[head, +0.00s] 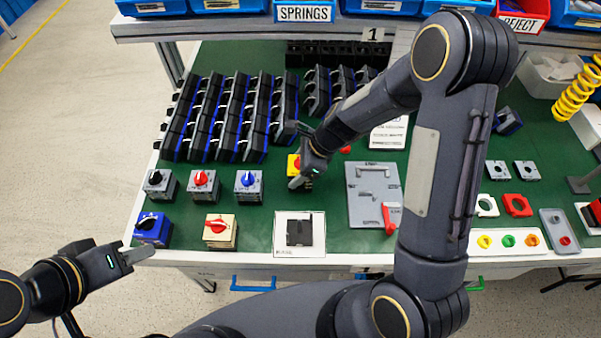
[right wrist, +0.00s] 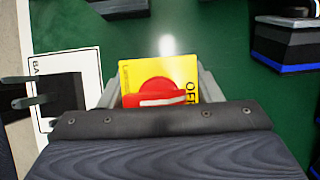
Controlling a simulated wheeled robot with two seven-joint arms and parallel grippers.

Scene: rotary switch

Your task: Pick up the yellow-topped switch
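The yellow-topped switch (head: 294,164) is near the middle of the green table, partly hidden by my right gripper (head: 301,180). In the right wrist view, its yellow plate and red knob (right wrist: 156,92) lie between my two pale fingers. The fingers flank the plate with no clear gap on either side; whether they press on it I cannot tell. The switch's underside is hidden, so contact with the table is unclear. My left gripper (head: 137,254) is empty off the table's front left corner, seen side-on, its finger opening unclear.
Several black and blue modules (head: 225,115) stand in rows behind. Front left are switches with black, red and blue knobs, and a cream box (head: 219,233) with a red knob. A black piece (head: 299,232) sits on a white card. A grey plate (head: 372,190) lies right.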

